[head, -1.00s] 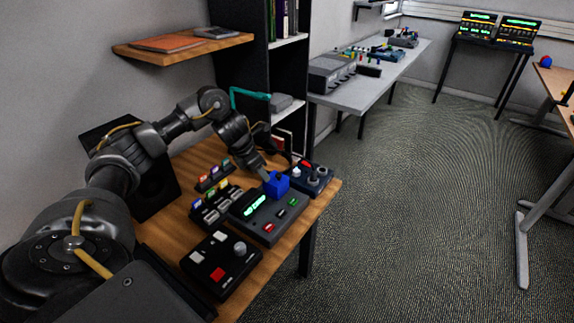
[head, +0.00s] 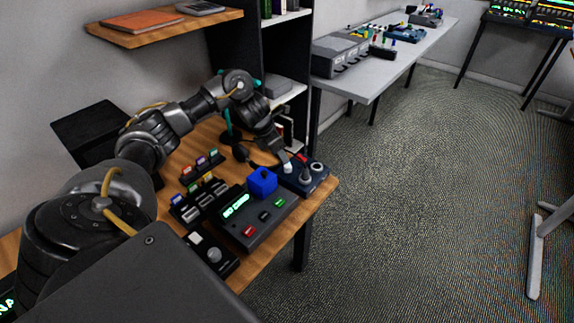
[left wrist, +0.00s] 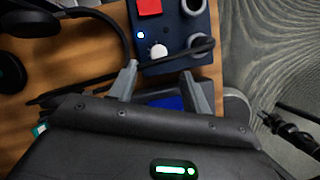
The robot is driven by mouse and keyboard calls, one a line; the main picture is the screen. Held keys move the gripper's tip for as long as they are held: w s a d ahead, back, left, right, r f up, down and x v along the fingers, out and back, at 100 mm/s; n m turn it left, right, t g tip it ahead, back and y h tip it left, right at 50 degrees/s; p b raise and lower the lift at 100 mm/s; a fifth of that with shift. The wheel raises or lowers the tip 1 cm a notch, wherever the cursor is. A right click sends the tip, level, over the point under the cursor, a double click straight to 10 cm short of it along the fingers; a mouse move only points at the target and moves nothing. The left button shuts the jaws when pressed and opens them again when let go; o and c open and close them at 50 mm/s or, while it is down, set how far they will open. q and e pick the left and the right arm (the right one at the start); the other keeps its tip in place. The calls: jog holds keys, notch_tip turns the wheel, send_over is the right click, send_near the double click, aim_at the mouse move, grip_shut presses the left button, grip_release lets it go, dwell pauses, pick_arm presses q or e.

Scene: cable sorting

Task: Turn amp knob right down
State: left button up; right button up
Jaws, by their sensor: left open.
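The amp looks to be the dark blue box (head: 317,178) at the desk's far right corner, with knobs on top; it also shows in the left wrist view (left wrist: 190,40). That view shows a small white knob (left wrist: 158,52), a red block, a round dark dial and a lit indicator on it. Which knob is the amp knob is not labelled. My left gripper (left wrist: 158,76) is open and empty, its fingertips just short of the white knob and apart from it. In the head view the left gripper (head: 284,157) is at the amp's near left side, fingers hard to make out. My right gripper is not in view.
Dark headphones (left wrist: 75,20) and a cable lie beside the amp.

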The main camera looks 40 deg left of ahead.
aim_at(288, 166)
pick_arm(q)
jog(key=x, duration=0.6)
jog(key=shift+a, duration=0.1)
jog(key=shift+w+f, duration=0.2)
jog(key=shift+f, duration=0.5)
jog(key=c, duration=0.8)
jog(key=shift+c, duration=1)
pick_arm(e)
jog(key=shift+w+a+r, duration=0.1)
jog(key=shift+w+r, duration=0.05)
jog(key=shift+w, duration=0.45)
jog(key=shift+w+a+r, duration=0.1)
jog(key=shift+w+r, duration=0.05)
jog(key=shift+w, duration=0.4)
